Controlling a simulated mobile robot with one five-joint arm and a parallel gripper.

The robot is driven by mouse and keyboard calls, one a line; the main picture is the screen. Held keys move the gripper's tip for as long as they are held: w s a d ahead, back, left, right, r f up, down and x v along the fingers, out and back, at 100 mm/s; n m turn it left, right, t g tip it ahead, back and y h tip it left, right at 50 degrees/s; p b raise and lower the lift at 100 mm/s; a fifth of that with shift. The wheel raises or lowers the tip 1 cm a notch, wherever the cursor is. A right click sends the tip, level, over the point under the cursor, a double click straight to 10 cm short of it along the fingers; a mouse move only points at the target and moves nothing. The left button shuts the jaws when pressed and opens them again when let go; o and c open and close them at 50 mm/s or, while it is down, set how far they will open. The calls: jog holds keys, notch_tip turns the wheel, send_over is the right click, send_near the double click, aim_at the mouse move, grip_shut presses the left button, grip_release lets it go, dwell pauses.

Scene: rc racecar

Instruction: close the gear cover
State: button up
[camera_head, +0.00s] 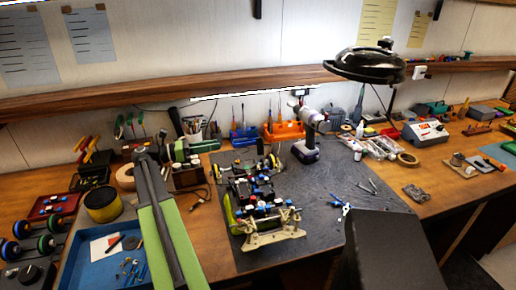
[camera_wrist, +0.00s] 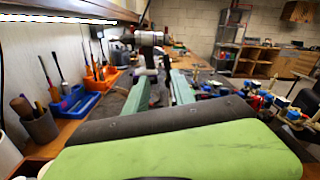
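The RC racecar chassis (camera_head: 262,207) sits on the dark mat, with its cream-coloured end towards me and small blue and red parts on top. I cannot tell the gear cover apart from its dark middle parts at this size. Part of the racecar (camera_wrist: 262,100) also shows at the right of the wrist view. My gripper (camera_wrist: 160,78) has two green fingers that stand apart with nothing between them. In the head view my green and grey arm reaches up the picture, left of the racecar and apart from it.
A cordless drill (camera_head: 307,135) stands behind the racecar. A black lamp (camera_head: 365,66) hangs over the bench. The dark mat (camera_head: 335,180) has free room right of the racecar.

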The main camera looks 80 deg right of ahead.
aim_at(259, 146)
jog(key=x, duration=1.8)
jog(key=shift+a, duration=0.1)
jog(key=shift+c, duration=0.2)
